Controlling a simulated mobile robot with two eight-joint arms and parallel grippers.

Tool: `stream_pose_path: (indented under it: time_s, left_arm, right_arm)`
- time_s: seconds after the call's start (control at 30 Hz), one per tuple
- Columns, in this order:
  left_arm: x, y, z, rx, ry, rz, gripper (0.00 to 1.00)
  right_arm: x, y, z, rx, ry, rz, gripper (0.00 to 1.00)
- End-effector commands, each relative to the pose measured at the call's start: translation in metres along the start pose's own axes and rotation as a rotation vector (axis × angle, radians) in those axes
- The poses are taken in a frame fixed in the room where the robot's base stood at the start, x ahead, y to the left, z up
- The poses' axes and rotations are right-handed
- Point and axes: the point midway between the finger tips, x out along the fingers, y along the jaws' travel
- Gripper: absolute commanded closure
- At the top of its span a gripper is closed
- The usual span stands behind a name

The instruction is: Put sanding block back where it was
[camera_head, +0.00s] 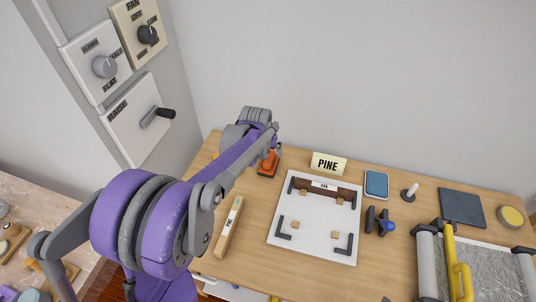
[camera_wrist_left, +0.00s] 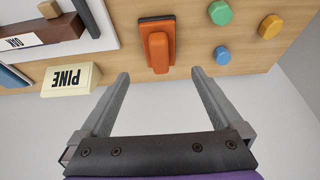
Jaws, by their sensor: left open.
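The sanding block appears to be the orange block with a dark base (camera_head: 268,163), lying on the wooden table near its back left. It also shows in the left wrist view (camera_wrist_left: 158,48), top centre. My left gripper (camera_wrist_left: 158,73) is open and empty, its two fingers spread. The block lies just beyond the fingertips, roughly centred between them, with no visible contact. In the head view my left arm reaches over the back left of the table and its fingers are hidden or unclear. My right gripper is not in view.
A PINE sign (camera_head: 328,163) stands beside a white board (camera_head: 310,246) with dark corner brackets and a brown bar. A wooden strip (camera_head: 229,228) lies left of the board. Green, orange and blue round pieces (camera_wrist_left: 221,54) lie near the block. The wall is close behind.

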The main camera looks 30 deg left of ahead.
Motion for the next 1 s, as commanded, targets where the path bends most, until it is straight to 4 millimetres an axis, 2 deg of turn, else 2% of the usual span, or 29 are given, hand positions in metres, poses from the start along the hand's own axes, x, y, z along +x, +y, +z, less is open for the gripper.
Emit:
stream_pose_path:
  time_s: [0.1,0.27,0.37,0.47,0.6,0.7,0.8,0.9,1.0]
  left_arm:
    - [-0.019,0.000,0.000,0.000,0.000,0.000,0.00]
    - [-0.033,0.002,0.002,0.002,0.001,0.001,0.00]
    - [-0.047,0.011,0.016,0.016,0.004,0.008,0.00]
    - [-0.070,0.028,0.045,0.044,0.011,0.020,0.00]
    - [-0.103,0.053,0.107,0.097,0.024,0.042,0.00]
    - [-0.119,0.065,0.154,0.134,0.036,0.060,0.00]
    - [-0.126,0.072,0.196,0.166,0.046,0.075,0.00]
    - [-0.128,0.075,0.229,0.191,0.053,0.087,0.00]
    - [-0.127,0.076,0.250,0.207,0.058,0.094,0.00]
  right_arm:
    - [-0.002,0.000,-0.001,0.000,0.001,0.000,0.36]
    - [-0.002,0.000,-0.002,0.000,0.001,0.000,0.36]
    - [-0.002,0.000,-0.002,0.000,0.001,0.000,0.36]
    - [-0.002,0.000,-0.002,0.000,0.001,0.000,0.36]
    - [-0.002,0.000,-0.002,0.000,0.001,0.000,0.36]
    - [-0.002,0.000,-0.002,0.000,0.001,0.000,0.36]
    - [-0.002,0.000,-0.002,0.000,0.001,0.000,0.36]
    - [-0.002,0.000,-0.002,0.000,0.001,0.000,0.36]
    - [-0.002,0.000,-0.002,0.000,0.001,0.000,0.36]
